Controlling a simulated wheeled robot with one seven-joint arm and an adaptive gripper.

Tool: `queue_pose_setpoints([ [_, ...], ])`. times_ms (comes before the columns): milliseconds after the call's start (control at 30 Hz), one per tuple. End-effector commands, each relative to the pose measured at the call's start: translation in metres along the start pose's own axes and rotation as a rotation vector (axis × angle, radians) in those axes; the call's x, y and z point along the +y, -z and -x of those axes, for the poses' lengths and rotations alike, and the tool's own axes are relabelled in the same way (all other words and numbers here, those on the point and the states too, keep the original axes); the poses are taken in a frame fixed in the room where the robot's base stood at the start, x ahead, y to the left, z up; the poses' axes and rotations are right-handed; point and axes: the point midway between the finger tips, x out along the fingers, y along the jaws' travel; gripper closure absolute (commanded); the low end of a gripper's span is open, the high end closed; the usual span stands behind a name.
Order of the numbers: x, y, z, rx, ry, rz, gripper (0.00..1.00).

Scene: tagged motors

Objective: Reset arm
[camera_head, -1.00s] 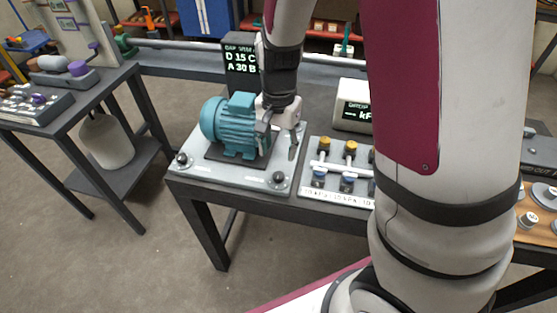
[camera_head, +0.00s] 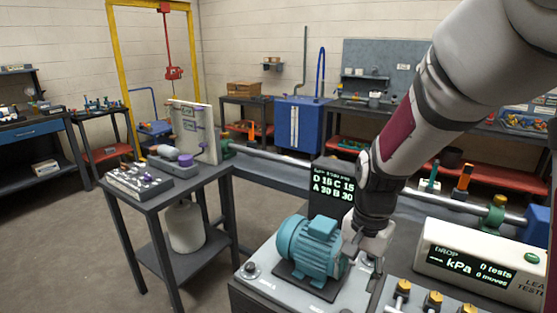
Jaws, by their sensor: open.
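My arm comes down from the upper right of the head view. My gripper (camera_head: 364,260) is at its lower end, pointing down, just right of a teal motor (camera_head: 311,246). Its jaws are open, with nothing seen between them. The fingertips are small and partly hidden, and I cannot tell whether they touch the motor. The motor sits on a dark pad on a grey plate (camera_head: 262,289).
A black display (camera_head: 333,189) stands behind the motor. A white pressure tester (camera_head: 478,262) and several brass-topped valves (camera_head: 402,289) are to the right. A side table (camera_head: 166,190) with a panel stands left. Open floor lies at far left.

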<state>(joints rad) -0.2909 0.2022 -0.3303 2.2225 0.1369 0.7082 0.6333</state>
Motion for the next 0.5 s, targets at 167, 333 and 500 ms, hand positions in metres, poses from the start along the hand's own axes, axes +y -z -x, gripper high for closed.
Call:
queue_pose_setpoints([
  [167, 0.015, -0.021, 0.051, 0.031, 0.086, 0.146, 0.54],
  [333, 0.038, -0.046, 0.092, 0.088, 0.142, 0.310, 0.54],
  [500, 0.064, -0.072, 0.125, 0.174, 0.170, 0.472, 0.54],
])
